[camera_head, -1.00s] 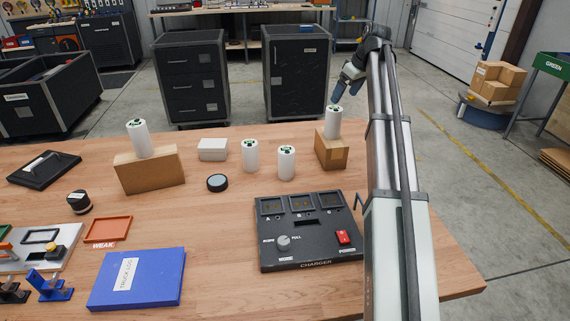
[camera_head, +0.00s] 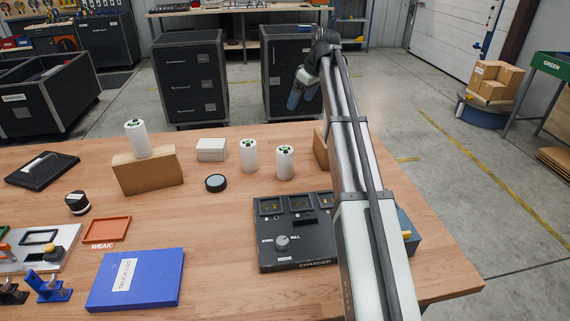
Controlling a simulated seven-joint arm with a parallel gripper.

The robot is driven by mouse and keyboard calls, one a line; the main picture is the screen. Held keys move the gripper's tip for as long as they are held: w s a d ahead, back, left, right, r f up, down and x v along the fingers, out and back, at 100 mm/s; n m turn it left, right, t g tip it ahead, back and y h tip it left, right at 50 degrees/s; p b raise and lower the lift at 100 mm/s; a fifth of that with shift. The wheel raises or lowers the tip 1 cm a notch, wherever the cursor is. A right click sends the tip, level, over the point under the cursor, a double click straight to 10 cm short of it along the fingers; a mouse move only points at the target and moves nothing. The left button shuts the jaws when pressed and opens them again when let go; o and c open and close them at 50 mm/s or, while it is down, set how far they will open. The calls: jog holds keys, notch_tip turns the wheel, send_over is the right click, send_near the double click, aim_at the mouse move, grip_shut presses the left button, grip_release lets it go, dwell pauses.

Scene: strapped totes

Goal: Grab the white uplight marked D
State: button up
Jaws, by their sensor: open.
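Several white cylinders with dark and green marks on top look like the uplights; their letters are too small to read. One white uplight (camera_head: 137,139) stands on a cardboard box at the left. Two more, a white uplight (camera_head: 248,156) and another white uplight (camera_head: 285,162), stand upright on the table near the middle. The one on the right-hand cardboard box (camera_head: 320,148) is now hidden behind my arm. My gripper (camera_head: 295,103) is open and empty, pointing down beyond the table's far edge, above and apart from the middle uplights.
The left cardboard box (camera_head: 148,172) carries an uplight. A small white box (camera_head: 211,149) and a dark puck (camera_head: 216,183) lie between it and the middle uplights. A charger (camera_head: 285,247) sits in front, partly covered by my arm. A blue book (camera_head: 137,279) lies front left.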

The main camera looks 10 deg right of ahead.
jog(key=g, duration=0.1)
send_over(285, 148)
jog(key=w+a, duration=0.2)
jog(key=w, duration=0.3)
notch_tip(285, 148, down, 4)
jog(key=r, duration=0.1)
jog(key=s+f+m, duration=0.1)
jog(key=m, duration=0.3)
jog(key=s+f+m+g+h, duration=0.1)
jog(key=m, duration=0.3)
jog(key=s+d+f+m+h, duration=0.1)
jog(key=m, duration=0.3)
jog(key=shift+s+d, duration=0.1)
jog(key=shift+s, duration=0.2)
jog(key=m, duration=0.3)
jog(key=m+h, duration=0.1)
jog(key=m, duration=0.1)
jog(key=shift+s+d+g, duration=0.4)
jog(key=m, duration=0.3)
jog(key=shift+s+d+m, duration=0.1)
jog(key=shift+s+m, duration=0.1)
jog(key=shift+m, duration=0.2)
jog(key=m, duration=0.3)
notch_tip(285, 148, down, 9)
jog(key=shift+s+r, duration=0.1)
jog(key=shift+r, duration=0.1)
jog(key=shift+s+f, duration=0.2)
jog(key=shift+f, duration=1.1)
jog(key=shift+s+f, duration=0.2)
jog(key=shift+f, duration=1.1)
